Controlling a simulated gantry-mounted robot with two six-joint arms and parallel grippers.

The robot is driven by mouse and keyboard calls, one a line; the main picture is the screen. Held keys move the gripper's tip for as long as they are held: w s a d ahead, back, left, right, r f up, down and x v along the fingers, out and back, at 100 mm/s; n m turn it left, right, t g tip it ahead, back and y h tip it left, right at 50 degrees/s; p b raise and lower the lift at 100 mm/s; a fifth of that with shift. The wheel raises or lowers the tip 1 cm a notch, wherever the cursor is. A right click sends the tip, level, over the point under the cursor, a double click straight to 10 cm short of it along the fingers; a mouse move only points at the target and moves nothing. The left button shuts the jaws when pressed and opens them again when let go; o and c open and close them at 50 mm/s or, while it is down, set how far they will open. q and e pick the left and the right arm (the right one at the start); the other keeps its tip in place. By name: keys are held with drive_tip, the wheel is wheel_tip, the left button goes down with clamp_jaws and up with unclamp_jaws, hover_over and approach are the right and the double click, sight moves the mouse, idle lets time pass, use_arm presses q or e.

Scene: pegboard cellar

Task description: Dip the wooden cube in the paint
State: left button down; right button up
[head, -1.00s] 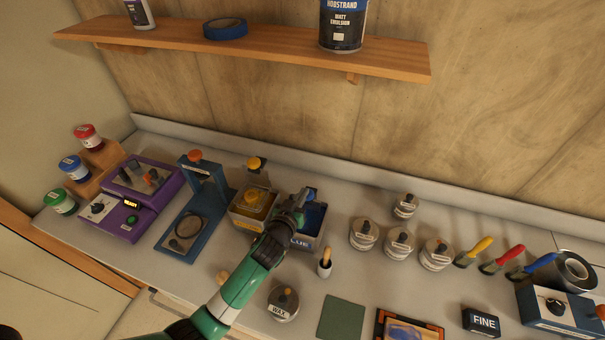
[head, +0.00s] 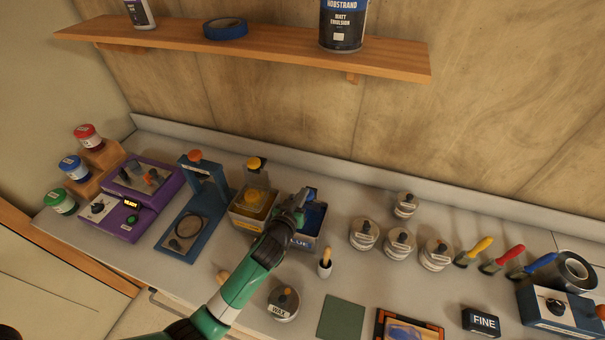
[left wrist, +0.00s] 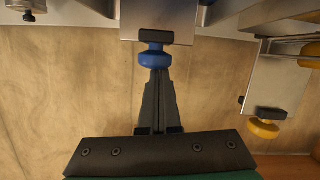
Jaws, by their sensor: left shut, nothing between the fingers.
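A grey tray of blue paint (head: 316,218) with a blue label stands mid-bench, partly hidden by my left arm. My left gripper (head: 303,193) is over the back of this tray, shut and empty. In the left wrist view, the shut fingertips (left wrist: 157,74) are at a round blue knob (left wrist: 155,57) on a dark stem by a grey metal plate. I cannot tell whether they touch it. I cannot make out a wooden cube. A small pale wooden piece (head: 222,276) shows beside my arm, too hidden to identify. My right gripper is not in view.
A yellow paint tray (head: 240,221) with a yellow knob (head: 254,163) stands just left. A blue stand (head: 183,238) and purple device (head: 120,215) are farther left.

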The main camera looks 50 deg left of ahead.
use_arm(q)
drive_tip(key=s+d+r+p, duration=0.4)
drive_tip(key=s+r, duration=0.2)
drive_tip(key=s, duration=0.2)
drive_tip(key=shift+s+d+r, duration=0.25)
drive_tip(key=shift+d+r, duration=0.05)
idle(0.4)
